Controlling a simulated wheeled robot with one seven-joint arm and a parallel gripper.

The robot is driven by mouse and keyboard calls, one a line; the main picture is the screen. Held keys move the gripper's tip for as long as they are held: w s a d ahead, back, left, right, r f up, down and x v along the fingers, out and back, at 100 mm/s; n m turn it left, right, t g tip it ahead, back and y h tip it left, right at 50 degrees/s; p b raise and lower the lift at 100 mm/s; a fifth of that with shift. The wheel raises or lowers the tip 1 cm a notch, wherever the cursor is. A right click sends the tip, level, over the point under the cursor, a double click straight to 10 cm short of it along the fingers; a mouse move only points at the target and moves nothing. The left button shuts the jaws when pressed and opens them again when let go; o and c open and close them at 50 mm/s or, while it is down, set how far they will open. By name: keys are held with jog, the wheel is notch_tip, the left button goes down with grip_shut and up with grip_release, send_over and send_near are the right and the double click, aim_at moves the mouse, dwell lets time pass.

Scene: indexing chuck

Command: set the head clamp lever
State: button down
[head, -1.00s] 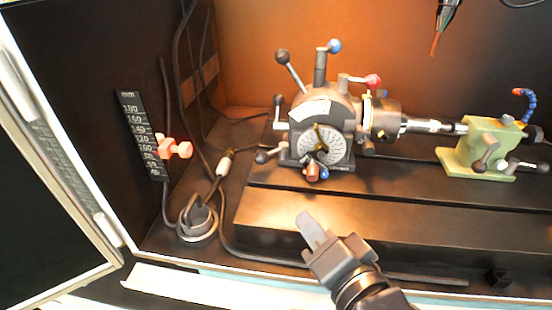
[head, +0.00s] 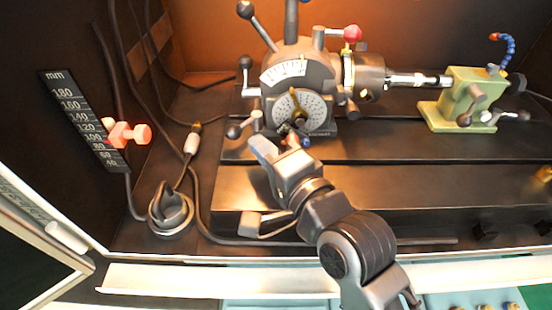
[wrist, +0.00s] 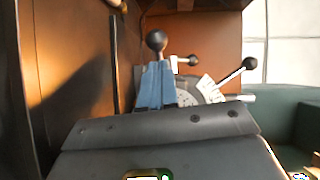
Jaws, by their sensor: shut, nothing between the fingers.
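The indexing head (head: 298,85) stands on the machine bed, with a white angle scale and a round dial plate on its front. Its levers include a black-ball lever (head: 245,11) at upper left, a red-ball lever (head: 352,33) at right and a black-ball lever (head: 234,131) at lower left. I cannot tell which is the head clamp lever. My gripper (head: 262,150) is shut and empty, just below and right of the lower-left ball in the picture. In the wrist view, a black ball (wrist: 156,40) shows just beyond the blue-grey fingers (wrist: 155,85); contact is unclear.
A chuck (head: 362,77) and a green tailstock (head: 462,100) stand to the right. A black mm scale with a red slider (head: 126,133) is on the left wall. Cables run down beside a round dark holder (head: 171,213).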

aim_at(227, 134)
jog(key=shift+x, duration=1.55)
jog(key=shift+a+p, duration=0.55)
jog(key=shift+p, duration=0.2)
jog(key=shift+w+a+r+p, duration=0.1)
jog(key=shift+w+a+p, duration=0.05)
jog(key=shift+a+p, duration=0.55)
jog(key=shift+w+a+p, duration=0.3)
jog(key=shift+a+p, duration=0.25)
jog(key=shift+w+a+p, duration=0.3)
jog(key=shift+a+p, duration=0.2)
jog(key=shift+a, duration=0.05)
jog(key=shift+s, duration=0.1)
